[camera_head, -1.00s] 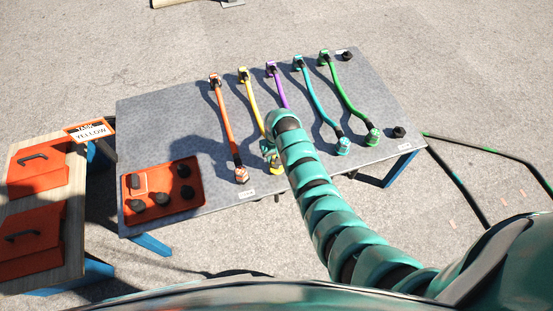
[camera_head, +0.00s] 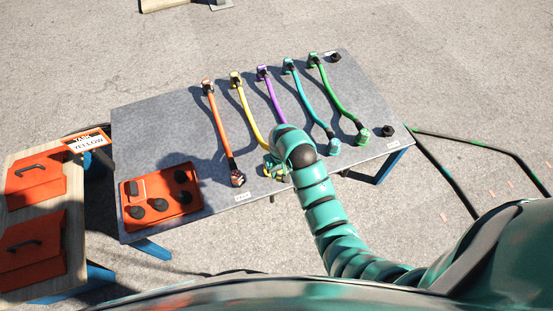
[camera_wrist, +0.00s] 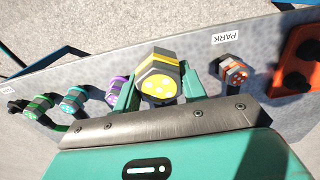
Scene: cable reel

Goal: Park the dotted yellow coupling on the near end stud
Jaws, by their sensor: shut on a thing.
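The yellow coupling (camera_wrist: 158,84), with pale dots on its face and a dark band, sits between the two teal fingers of my gripper (camera_wrist: 155,95) in the wrist view. My gripper is shut on it. In the head view my gripper (camera_head: 273,168) is over the table's near edge at the end of the yellow hose (camera_head: 247,108), and my arm hides most of the coupling. I cannot tell its height above the table. A bare black stud (camera_head: 388,131) stands at the table's near right corner; it also shows at the left in the wrist view (camera_wrist: 14,106).
Orange (camera_head: 220,130), purple (camera_head: 271,92), teal (camera_head: 308,100) and green (camera_head: 336,95) hoses lie beside the yellow one on the grey table (camera_head: 155,120). Another black piece (camera_head: 333,57) is at the far right corner. A red panel (camera_head: 160,215) with black knobs is at the left.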

